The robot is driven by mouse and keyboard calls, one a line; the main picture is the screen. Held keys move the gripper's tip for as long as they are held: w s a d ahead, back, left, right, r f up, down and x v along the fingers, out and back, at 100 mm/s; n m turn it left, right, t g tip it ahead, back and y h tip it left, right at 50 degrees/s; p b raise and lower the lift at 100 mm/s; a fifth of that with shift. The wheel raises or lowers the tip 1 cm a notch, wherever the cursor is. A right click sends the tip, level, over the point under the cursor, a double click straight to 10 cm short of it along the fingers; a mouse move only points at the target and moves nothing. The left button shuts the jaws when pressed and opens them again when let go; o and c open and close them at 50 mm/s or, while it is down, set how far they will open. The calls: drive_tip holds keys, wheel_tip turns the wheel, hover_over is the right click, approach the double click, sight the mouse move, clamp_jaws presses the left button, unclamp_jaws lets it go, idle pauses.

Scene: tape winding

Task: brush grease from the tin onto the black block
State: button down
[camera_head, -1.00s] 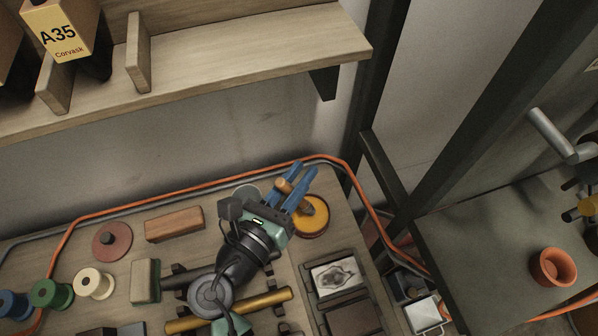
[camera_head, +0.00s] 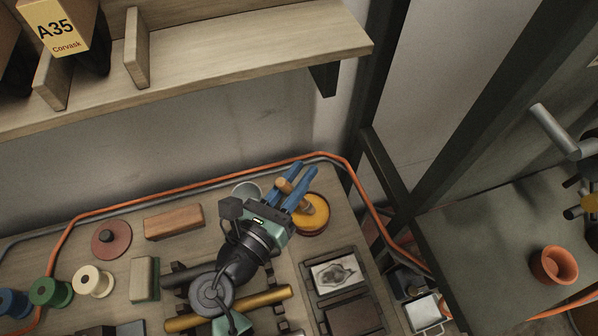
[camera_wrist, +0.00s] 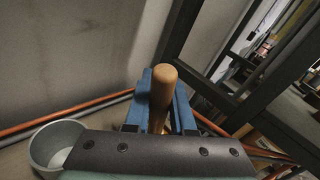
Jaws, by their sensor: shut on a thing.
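My gripper (camera_head: 304,173) has blue fingers shut on the wooden-handled brush (camera_head: 283,185). In the wrist view the brush handle (camera_wrist: 163,84) stands up between the blue fingers (camera_wrist: 183,112). The round orange-yellow grease tin (camera_head: 316,222) sits on the bench, just right of and below the fingers in the head view. The brush's lower end is over or in the tin; its bristles are hidden, so I cannot tell whether they touch grease. A dark block (camera_head: 97,331) shows at the lower picture edge, partly cut off; I cannot tell whether it is the task's black block.
A grey cup (camera_head: 247,189) stands behind my gripper, also in the wrist view (camera_wrist: 57,144). Two framed trays (camera_head: 338,272) lie right of a brass rod (camera_head: 262,301). Spools (camera_head: 93,281) and a wooden block (camera_head: 174,222) stand left. A shelf (camera_head: 230,65) overhangs behind.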

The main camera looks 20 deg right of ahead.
wheel_tip(320, 180, up, 7)
drive_tip(key=p, duration=0.8)
drive_tip(key=shift+p, duration=0.4)
idle(0.6)
